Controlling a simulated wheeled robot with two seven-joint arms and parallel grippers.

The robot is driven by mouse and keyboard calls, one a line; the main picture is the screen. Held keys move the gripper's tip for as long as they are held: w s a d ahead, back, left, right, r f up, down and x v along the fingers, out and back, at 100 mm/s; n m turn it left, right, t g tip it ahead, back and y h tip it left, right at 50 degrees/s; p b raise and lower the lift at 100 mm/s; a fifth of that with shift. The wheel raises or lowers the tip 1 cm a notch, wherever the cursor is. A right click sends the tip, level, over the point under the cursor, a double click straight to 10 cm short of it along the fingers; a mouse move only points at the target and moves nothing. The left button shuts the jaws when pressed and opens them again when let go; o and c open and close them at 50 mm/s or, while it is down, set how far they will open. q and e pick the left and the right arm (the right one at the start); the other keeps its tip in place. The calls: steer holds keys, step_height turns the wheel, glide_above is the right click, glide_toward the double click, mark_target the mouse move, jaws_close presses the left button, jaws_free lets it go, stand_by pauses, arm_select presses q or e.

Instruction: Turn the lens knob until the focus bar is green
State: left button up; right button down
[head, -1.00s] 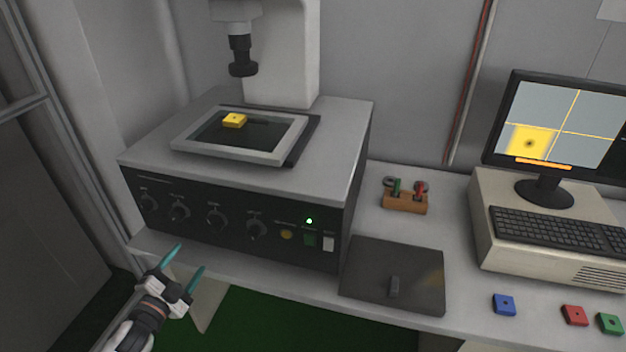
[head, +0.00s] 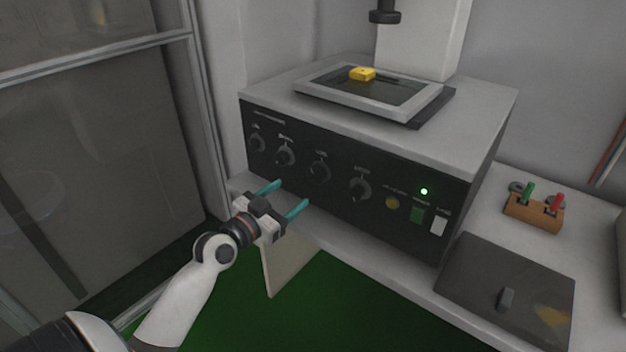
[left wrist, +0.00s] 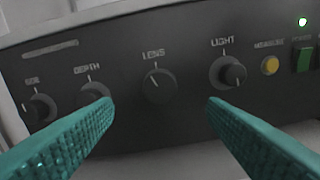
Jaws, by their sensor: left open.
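The lens knob (head: 319,172) is the third round dark knob from the left on the machine's black front panel. In the left wrist view the knob (left wrist: 159,86) sits under the label LENS, its white mark tilted up and left. My left gripper (head: 292,193) is open, with teal fingers pointing at the panel. In the left wrist view the gripper (left wrist: 160,105) has its fingertips on either side of the lens knob, apart from it; whether they reach its depth is unclear. The monitor with the focus bar is outside the current views. My right gripper is not in view.
The depth knob (left wrist: 94,92) and light knob (left wrist: 228,73) flank the lens knob closely. A yellow block (head: 362,74) lies on the machine's framed stage (head: 310,88). A dark flat panel (head: 480,285) and a wooden holder (head: 535,212) are on the bench to the right.

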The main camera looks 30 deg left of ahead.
mark_target(313, 176)
arm_select(q)
steer(key=w, duration=1)
steer(key=shift+d+p, duration=0.35)
steer(key=shift+d, duration=0.05)
steer(key=c, duration=1)
steer(key=shift+n, duration=0.4)
steer(key=n+p, duration=0.1)
steer(key=n, duration=0.2)
steer(key=shift+a+n, duration=0.1)
steer(key=shift+n, duration=0.3)
steer(key=n, duration=0.4)
steer(key=shift+n+p, duration=0.4)
steer(key=shift+a+f+n, duration=0.1)
steer(key=shift+n, duration=0.2)
